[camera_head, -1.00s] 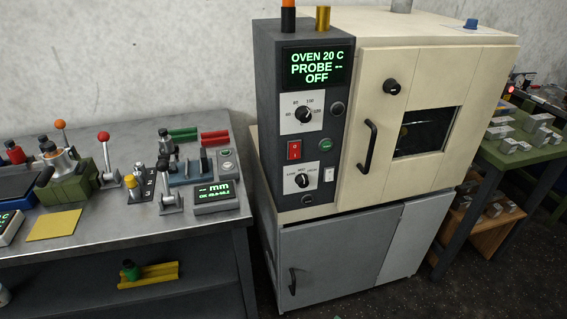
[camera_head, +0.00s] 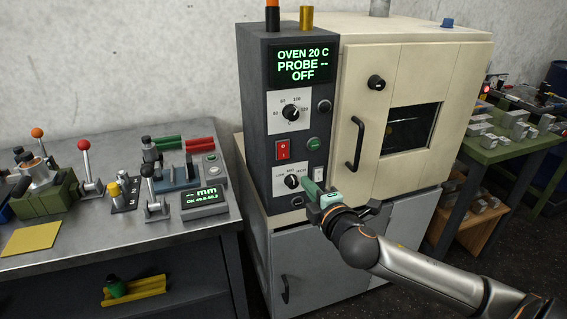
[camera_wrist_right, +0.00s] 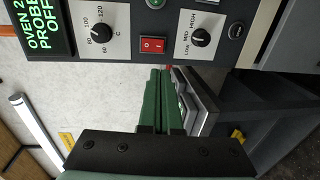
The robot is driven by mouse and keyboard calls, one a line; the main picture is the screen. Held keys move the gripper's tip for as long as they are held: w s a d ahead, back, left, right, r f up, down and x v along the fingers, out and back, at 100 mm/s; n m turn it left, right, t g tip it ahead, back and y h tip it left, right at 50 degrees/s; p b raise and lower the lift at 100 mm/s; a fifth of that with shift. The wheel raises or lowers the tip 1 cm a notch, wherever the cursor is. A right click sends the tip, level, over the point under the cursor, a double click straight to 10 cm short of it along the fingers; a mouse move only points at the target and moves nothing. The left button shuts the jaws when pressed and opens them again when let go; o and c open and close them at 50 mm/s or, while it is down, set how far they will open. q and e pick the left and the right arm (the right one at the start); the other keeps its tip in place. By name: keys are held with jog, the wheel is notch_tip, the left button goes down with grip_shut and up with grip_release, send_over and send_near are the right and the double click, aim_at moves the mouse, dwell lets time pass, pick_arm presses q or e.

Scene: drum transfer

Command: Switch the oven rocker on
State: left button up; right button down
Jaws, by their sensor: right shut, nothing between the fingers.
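The oven rocker (camera_head: 283,150) is a red switch with white marks on the dark oven panel, under the upper dial; the display (camera_head: 303,65) reads OVEN 20 C, PROBE --, OFF. In the right wrist view the rocker (camera_wrist_right: 152,44) lies just beyond the fingertips, with nothing hiding it. My right gripper (camera_head: 310,184) has green fingers and is in front of the panel, below and right of the rocker in the head view. In the right wrist view its fingers (camera_wrist_right: 160,70) are together and empty, apart from the rocker. My left gripper is in neither view.
The black door handle (camera_head: 355,144) stands out to the right. A metal workbench (camera_head: 110,240) with levers and gauges is at the left.

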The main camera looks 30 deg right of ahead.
aim_at(284, 157)
jog(key=x, duration=1.4)
jog(key=shift+a+f, duration=0.1)
jog(key=shift+f, duration=0.05)
